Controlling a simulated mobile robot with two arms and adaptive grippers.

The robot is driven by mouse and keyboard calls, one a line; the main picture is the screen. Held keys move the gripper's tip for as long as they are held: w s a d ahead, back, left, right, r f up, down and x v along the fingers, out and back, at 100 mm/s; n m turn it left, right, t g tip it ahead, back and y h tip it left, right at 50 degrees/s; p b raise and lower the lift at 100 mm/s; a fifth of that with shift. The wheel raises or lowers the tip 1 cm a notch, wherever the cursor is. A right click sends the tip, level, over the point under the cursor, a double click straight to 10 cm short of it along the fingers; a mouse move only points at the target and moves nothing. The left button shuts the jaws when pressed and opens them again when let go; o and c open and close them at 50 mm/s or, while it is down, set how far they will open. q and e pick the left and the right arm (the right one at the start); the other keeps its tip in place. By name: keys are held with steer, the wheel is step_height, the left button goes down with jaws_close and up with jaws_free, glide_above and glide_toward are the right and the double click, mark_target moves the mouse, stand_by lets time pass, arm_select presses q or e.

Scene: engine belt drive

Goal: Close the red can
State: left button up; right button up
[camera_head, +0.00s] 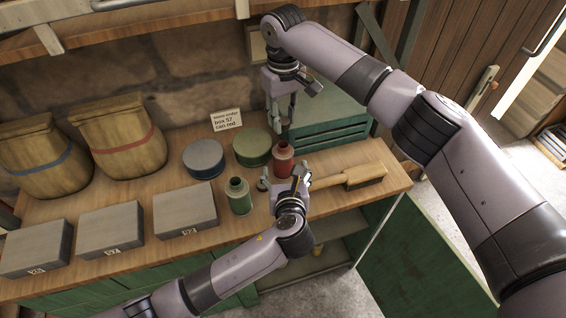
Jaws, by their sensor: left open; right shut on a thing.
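The red can (282,162) stands upright near the front middle of the bench, with a narrower neck at its top. My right gripper (281,122) points down just above the red can. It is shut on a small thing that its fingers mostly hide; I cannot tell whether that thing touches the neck. My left gripper (285,184) is open at the front of the red can, with its fingers towards the lower part of the can. I cannot tell whether they touch it.
A green can (240,197) stands left of my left gripper. A brush (350,177) lies to the right. Blue (204,160) and green (252,148) round tins, a sign (226,119) and a green chest (335,125) stand behind. Grey boxes (185,209) and sacks fill the left.

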mark_target(283, 156)
arm_select(q)
steer(key=x, duration=0.9)
steer(key=shift+c, duration=0.5)
jaws_close()
stand_by(0.4)
